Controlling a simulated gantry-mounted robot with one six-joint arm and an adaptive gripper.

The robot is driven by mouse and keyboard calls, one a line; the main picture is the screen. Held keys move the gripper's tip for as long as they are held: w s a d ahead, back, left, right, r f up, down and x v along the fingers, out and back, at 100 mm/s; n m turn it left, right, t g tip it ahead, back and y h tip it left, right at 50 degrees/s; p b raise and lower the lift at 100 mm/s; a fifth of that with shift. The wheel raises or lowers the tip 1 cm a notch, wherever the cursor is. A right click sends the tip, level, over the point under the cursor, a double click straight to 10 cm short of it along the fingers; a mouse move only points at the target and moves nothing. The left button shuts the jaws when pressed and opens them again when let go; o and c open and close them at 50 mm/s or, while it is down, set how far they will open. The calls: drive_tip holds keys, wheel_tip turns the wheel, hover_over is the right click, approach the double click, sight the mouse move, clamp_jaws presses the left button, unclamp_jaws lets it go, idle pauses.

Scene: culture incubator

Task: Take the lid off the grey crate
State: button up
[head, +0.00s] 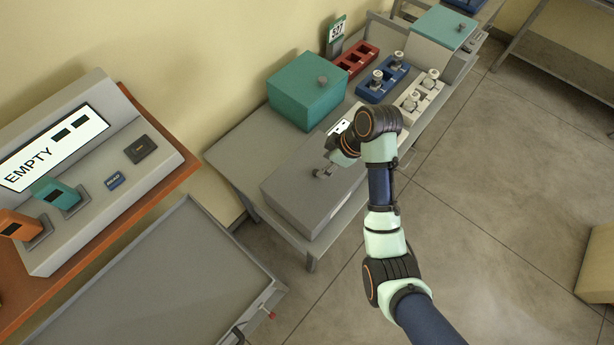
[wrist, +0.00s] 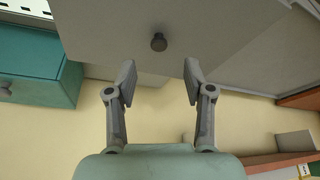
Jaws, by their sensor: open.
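The grey crate (head: 295,205) stands at the near end of the grey bench, with its flat grey lid on top. A small dark round knob (wrist: 158,41) shows on the lid (wrist: 215,30) in the wrist view. My gripper (wrist: 160,72) is open and empty there. The knob is beyond the fingertips, roughly midway between them, and is not clasped. In the head view my gripper (head: 326,170) is close over the lid, and my arm hides part of the crate's right side.
A teal crate (head: 305,98) with a knob stands behind the grey one. Red (head: 357,60), blue (head: 383,78) and white (head: 418,98) racks stand farther along the bench (head: 235,160). A console with an "EMPTY" display (head: 60,145) is at the left. Open floor lies right.

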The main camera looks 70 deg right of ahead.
sight(316, 172)
drive_tip(key=x, duration=0.6)
drive_tip(key=shift+w+f+b, duration=0.15)
drive_tip(key=shift+f+b, duration=0.2)
drive_tip(key=shift+f, duration=0.05)
clamp_jaws()
